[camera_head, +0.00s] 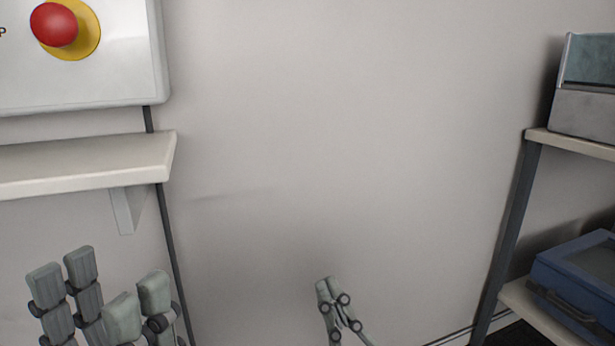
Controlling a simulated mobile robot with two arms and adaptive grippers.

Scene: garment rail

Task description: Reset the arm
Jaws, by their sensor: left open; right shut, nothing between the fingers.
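My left gripper (100,290) is at the lower left, its grey-green padded fingers pointing up and spread apart with nothing between them. It is below the left shelf and clear of it in the picture. My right gripper (329,288) is at the bottom, right of centre. Its slim jointed fingers are closed together and hold nothing. Both grippers are cut off by the lower edge of the view, so most of the arms is hidden.
A white box with a red emergency button (54,25) is above a pale shelf (85,165) at the upper left. At right, a dark-framed rack (511,235) holds a grey box (585,105) and a blue case (580,275). Bare wall fills the middle.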

